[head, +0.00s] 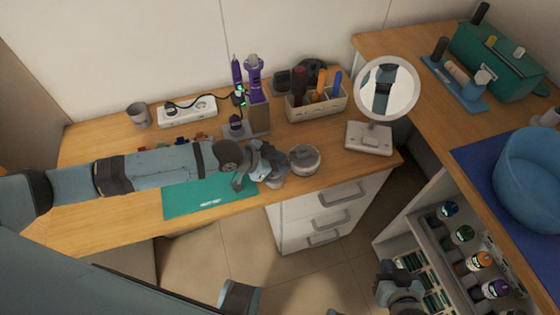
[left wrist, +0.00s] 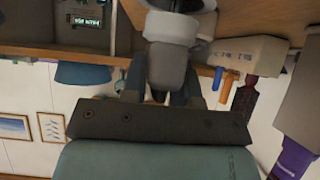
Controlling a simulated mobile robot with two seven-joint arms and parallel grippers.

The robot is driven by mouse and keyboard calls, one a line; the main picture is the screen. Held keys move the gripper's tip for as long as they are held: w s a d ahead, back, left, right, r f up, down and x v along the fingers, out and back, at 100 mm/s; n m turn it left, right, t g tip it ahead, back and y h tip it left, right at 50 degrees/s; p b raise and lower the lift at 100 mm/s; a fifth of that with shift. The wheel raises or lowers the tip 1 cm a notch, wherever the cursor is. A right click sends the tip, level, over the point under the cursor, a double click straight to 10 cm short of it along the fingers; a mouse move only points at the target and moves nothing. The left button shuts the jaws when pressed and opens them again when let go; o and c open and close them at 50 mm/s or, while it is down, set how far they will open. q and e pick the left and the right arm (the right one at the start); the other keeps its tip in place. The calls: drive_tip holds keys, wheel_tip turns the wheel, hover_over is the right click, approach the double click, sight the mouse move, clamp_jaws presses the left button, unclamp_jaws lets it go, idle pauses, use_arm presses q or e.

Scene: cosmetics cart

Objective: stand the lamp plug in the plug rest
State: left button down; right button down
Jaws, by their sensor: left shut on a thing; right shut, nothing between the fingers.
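My left gripper (head: 276,166) is over the desk, just left of a round, pale, cup-like thing (head: 304,158) with a darker top. In the left wrist view, the left fingers (left wrist: 160,97) are shut on a grey, rounded body (left wrist: 168,68), seemingly the lamp plug. A white round part shows just beyond it; whether the two touch I cannot tell. The plug rest is not clearly identifiable; the round thing may be it. The mirror lamp (head: 387,90) stands on a white base (head: 369,139) to the right. My right gripper (head: 396,285) is shut and empty at bottom right.
A tool box (head: 316,108) and a purple tool holder (head: 258,116) stand behind the left gripper. A white power strip (head: 187,112) with a black cable and a grey cup (head: 138,115) are further left. A green mat (head: 205,204) lies under my left arm.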

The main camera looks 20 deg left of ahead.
use_arm(q)
drive_tip(key=shift+f+b, duration=0.5)
drive_tip(key=shift+f, duration=0.5)
drive_tip(key=c, duration=0.8)
unclamp_jaws()
drive_tip(key=v, duration=1.3)
drive_tip(key=shift+s+a+r, duration=0.2)
drive_tip(key=shift+s+r, duration=0.05)
drive_tip(key=shift+r, duration=0.05)
